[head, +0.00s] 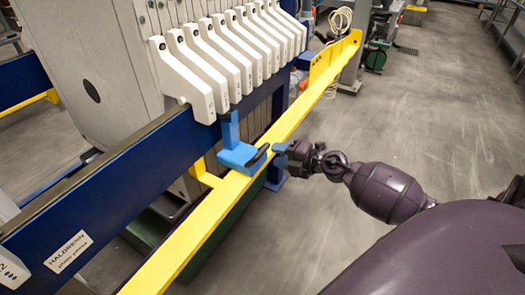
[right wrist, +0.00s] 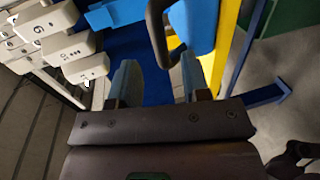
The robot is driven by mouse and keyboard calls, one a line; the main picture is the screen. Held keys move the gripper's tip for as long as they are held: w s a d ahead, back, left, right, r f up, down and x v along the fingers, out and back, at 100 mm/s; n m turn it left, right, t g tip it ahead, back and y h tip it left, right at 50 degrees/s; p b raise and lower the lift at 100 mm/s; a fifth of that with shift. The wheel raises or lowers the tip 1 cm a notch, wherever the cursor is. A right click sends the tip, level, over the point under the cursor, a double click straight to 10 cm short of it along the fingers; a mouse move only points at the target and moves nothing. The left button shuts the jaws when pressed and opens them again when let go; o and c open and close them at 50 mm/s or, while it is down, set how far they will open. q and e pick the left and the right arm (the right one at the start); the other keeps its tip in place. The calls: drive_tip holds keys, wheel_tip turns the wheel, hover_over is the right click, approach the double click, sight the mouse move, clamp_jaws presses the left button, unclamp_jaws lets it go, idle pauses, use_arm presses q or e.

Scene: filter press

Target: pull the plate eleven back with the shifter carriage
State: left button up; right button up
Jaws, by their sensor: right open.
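The shifter carriage (head: 238,152) is a blue bracket on the yellow rail (head: 215,222), with a dark bar handle (head: 257,156) on its right side. My right gripper (head: 277,153) is close beside that handle. In the right wrist view my right gripper (right wrist: 158,78) is open, and the black handle (right wrist: 163,38) reaches toward the gap between its fingers; I cannot tell whether they touch. Filter plates with white handle arms (head: 225,62) stand in a row above the carriage. Their marks are too small to tell which is plate eleven. My left gripper is out of view.
A dark blue beam (head: 110,192) runs below the plate arms. Another white plate arm (head: 12,270) is at the lower left, with a wide gap between it and the row. Grey floor (head: 440,110) is clear to the right of the rail.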

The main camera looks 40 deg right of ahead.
sight(262, 149)
drive_tip(key=shift+x, duration=3.05)
clamp_jaws()
